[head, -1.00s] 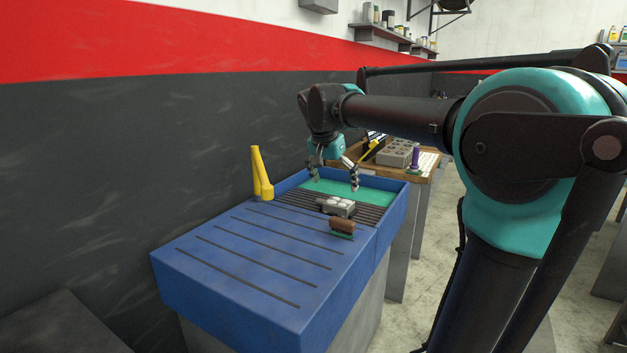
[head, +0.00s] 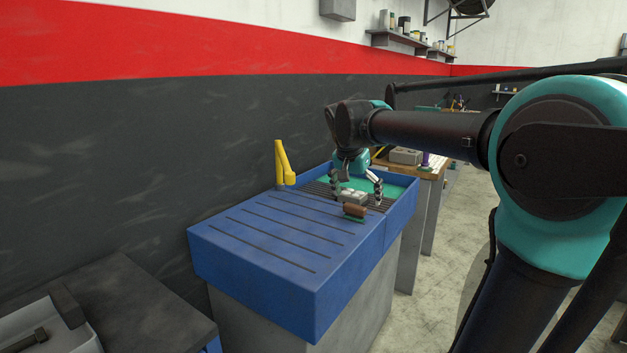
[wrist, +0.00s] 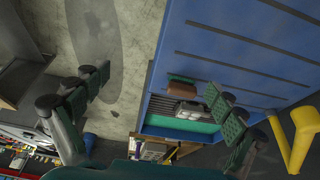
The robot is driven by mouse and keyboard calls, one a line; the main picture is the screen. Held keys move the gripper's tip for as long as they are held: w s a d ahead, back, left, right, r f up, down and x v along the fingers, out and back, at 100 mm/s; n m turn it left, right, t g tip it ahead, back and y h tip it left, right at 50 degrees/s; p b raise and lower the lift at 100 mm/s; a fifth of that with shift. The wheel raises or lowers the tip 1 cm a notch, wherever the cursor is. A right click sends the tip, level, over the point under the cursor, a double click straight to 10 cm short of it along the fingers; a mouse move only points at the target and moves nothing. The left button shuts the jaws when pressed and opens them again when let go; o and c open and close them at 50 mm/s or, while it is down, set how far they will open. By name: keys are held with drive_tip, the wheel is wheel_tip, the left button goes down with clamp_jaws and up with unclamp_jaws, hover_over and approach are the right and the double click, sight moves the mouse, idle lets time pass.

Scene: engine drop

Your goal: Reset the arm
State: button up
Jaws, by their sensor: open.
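My gripper (head: 357,192) is open over the blue wash basin (head: 262,283), with nothing between its fingers. In the head view its fingers are spread above the slatted part, close to a grey metal part (head: 350,197); whether they touch cannot be told. In the wrist view the two fingers (wrist: 160,108) stand wide apart, and the grey part (wrist: 182,90) shows near the right finger. A brown brush with a green base (head: 354,211) lies on the basin just in front of the grey part.
A yellow spout (head: 284,163) stands at the basin's wall side. Behind is a wooden workbench (head: 436,171) with a grey block (head: 405,155). A dark bench with a grey tray (head: 55,325) is at the lower left. Open floor (head: 425,300) lies right of the basin.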

drive_tip(key=s+d+f+n+y, duration=0.1)
drive_tip(key=s+d+f+n, duration=0.2)
drive_tip(key=s+f, duration=0.8)
drive_tip(key=s+d+f+n+y, duration=0.1)
drive_tip(key=s+d+f+n, duration=0.2)
drive_tip(key=s+f, duration=0.8)
wheel_tip(320, 180, down, 6)
drive_tip(key=shift+d+n+t, duration=0.3)
drive_tip(key=shift+d, duration=0.1)
